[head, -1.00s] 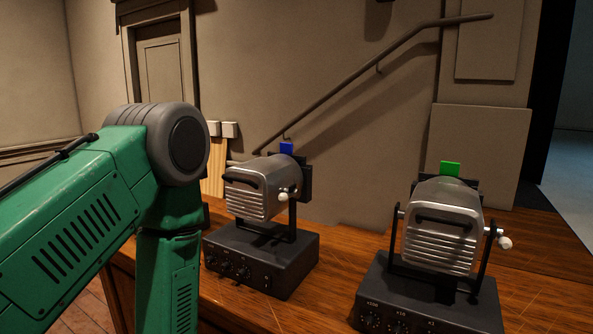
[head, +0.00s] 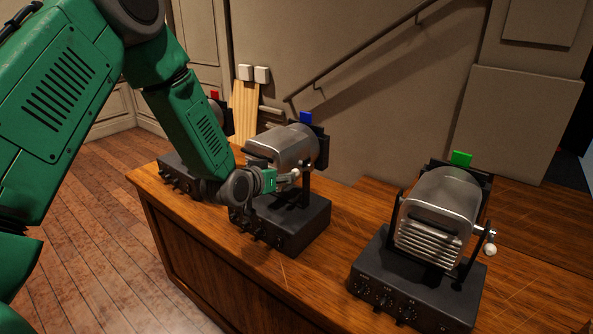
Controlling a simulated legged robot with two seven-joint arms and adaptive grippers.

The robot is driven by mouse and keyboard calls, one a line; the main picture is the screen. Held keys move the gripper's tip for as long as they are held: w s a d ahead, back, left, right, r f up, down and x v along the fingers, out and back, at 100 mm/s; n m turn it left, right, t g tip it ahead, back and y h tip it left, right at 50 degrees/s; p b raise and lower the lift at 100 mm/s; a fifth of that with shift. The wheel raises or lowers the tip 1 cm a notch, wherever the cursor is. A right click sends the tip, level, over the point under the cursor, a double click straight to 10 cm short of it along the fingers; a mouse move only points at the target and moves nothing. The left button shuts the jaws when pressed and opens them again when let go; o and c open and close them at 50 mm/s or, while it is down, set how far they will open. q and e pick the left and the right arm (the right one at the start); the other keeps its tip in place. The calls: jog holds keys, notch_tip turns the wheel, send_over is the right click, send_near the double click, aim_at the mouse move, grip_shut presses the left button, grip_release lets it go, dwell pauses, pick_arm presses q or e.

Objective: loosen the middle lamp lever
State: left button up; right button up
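The middle lamp (head: 285,145) is a silver housing with a blue tab on top, mounted on a black control box (head: 290,225) on the wooden desk. Its lever is on the housing's near right side, with a pale knob (head: 295,173) partly hidden by my gripper. My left gripper (head: 288,181) reaches in from the left in front of this lamp, with its fingertips at the lever. The fingers are small and overlap the lever, so I cannot tell whether they are open or closed on it. My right gripper is not in view.
A lamp with a green tab (head: 440,220) and white lever knob (head: 490,250) stands at right. A lamp with a red tab (head: 214,95) is at left, mostly behind my arm. The desk (head: 235,275) has bare wood between the boxes; a wall stands behind.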

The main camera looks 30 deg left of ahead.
aim_at(301, 171)
pick_arm(q)
jog(key=p+x, duration=0.1)
jog(key=x, duration=0.8)
jog(key=shift+f, duration=0.1)
grip_shut()
